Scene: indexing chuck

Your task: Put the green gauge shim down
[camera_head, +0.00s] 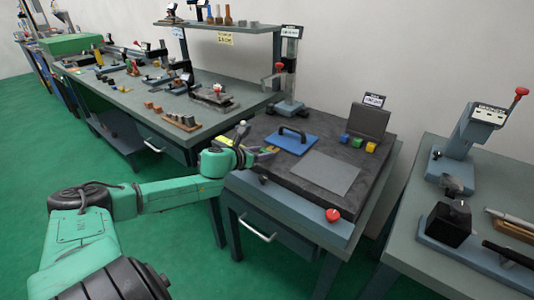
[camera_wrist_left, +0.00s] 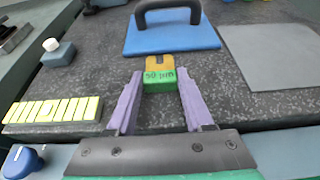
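My left gripper (camera_head: 266,152) is over the left edge of the dark granite plate (camera_head: 283,176). In the left wrist view its purple fingers (camera_wrist_left: 161,80) are on either side of a small green block marked 50 µm, the green gauge shim (camera_wrist_left: 161,82), and appear closed on it. A notched orange-yellow part (camera_wrist_left: 159,63) shows directly behind the green face. I cannot tell how far the shim is above the plate. My right gripper is not in view.
A blue plate with a black handle (camera_head: 291,142) and a flat grey pad (camera_head: 325,172) lie on the granite. Small blue, green and yellow blocks (camera_head: 357,143) sit by a dark upright panel (camera_head: 369,121). A yellow slatted piece (camera_wrist_left: 55,111) is left of the fingers.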

